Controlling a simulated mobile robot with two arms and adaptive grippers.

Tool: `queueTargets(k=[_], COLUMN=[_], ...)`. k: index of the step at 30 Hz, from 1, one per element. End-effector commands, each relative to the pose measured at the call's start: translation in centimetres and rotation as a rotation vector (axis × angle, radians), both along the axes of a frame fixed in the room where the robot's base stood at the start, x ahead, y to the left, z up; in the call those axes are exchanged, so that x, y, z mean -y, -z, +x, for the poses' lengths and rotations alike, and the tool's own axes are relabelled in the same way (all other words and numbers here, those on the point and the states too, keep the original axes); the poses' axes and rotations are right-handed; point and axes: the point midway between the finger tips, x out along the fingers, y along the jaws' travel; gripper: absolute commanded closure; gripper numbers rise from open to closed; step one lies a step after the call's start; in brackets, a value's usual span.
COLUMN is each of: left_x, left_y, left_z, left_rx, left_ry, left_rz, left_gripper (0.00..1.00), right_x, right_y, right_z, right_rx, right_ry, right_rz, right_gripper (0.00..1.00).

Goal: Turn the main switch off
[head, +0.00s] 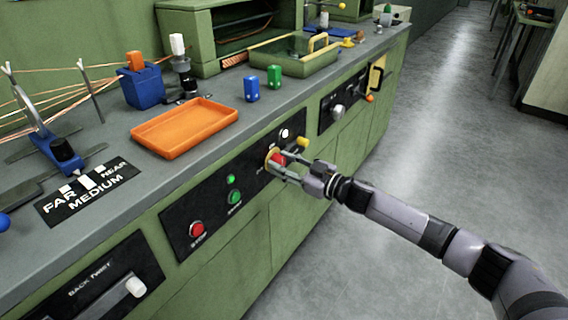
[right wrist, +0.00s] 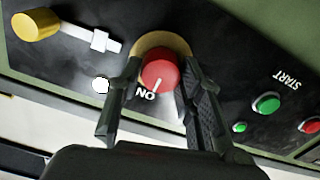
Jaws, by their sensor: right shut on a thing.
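The main switch is a red rotary knob (head: 277,159) on a yellow round plate, set in a black panel on the green bench front. It also shows in the right wrist view (right wrist: 159,70), where its white mark points toward the word ON. My right gripper (head: 284,166) has a finger on either side of the knob and is shut on it. Its fingers (right wrist: 160,98) hide parts of the plate and panel in the wrist view. My left gripper is not in view.
Beside the switch are a green START button (head: 234,197), a red STOP button (head: 196,229), a yellow-ended lever (right wrist: 36,25) and a white lamp (right wrist: 101,85). An orange tray (head: 186,127) sits on the bench top above. The floor at the right (head: 430,150) is clear.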

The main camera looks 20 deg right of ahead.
Motion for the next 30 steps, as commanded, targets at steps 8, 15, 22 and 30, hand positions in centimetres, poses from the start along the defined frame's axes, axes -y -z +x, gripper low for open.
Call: queueTargets(k=[8, 15, 22, 30], left_x=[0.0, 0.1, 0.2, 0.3], left_y=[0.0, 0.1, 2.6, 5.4], left_z=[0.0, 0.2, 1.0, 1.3], left_rx=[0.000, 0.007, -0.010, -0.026], left_ry=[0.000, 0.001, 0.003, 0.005], left_rz=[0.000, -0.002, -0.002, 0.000], left_gripper=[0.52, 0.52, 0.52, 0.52], right_x=[0.0, 0.0, 0.0, -0.1], right_y=[0.0, 0.0, -0.1, 0.0], right_z=[0.0, 0.0, -0.1, -0.1], right_rx=[0.001, 0.025, 0.107, 0.258], right_ry=[0.000, 0.000, 0.000, 0.001], right_rz=[-0.001, -0.034, -0.139, -0.332], right_gripper=[0.94, 0.94, 0.94, 0.94])
